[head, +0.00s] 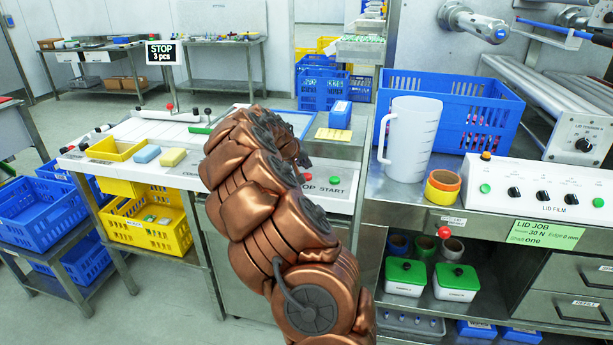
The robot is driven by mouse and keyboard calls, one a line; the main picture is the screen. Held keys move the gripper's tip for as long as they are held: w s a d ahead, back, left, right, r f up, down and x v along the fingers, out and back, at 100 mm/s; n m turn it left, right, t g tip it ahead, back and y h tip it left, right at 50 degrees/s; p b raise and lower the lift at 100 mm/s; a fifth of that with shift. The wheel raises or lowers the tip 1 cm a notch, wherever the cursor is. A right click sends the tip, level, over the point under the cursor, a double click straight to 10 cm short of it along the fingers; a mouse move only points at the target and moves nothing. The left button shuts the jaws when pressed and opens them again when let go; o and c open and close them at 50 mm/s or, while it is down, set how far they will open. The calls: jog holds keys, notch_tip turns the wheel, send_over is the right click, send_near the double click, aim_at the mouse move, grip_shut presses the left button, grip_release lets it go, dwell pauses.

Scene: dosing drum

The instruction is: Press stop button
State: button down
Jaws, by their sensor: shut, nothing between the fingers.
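The stop button (307,177) is a small red button on a white panel (341,204) labelled STOP and START, just right of my copper arm. A green button (334,180) sits beside it above the word START. My gripper (301,160) is dark and shut, with nothing held. It shows just above and left of the red button, and my arm hides much of it. I cannot tell whether the gripper touches the button.
A white jug (410,138) and tape rolls (442,187) stand on the right bench. A yellow sponge (172,157) lies on the left counter. A blue crate (449,113) stands behind the jug.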

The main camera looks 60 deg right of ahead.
jog(key=shift+r+p, duration=0.45)
jog(key=shift+r, duration=1.6)
jog(key=shift+a+r, duration=0.2)
jog(key=shift+a, duration=0.1)
jog(key=s+a+r+n+y+p, duration=0.1)
jog(key=s+a+r+y+p, duration=0.2)
jog(key=a, duration=1)
jog(key=s+a+r+y+p, duration=0.1)
jog(key=s+a+r, duration=0.25)
jog(key=a, duration=0.95)
jog(key=s+a+f+n+y+p, duration=0.1)
jog(key=s+a+n, duration=0.1)
jog(key=s+a, duration=0.4)
jog(key=s+a+n+g+y+p, duration=0.1)
jog(key=s+a, duration=0.6)
jog(key=a, duration=0.7)
jog(key=s+a+f+n+g+y+p, duration=0.1)
jog(key=s+a+n+y+p, duration=0.1)
jog(key=s+a, duration=0.4)
jog(key=a+n+y, duration=0.1)
jog(key=a+n, duration=0.1)
jog(key=a, duration=0.2)
jog(key=shift+s+f+n, duration=0.3)
jog(key=shift+s, duration=0.05)
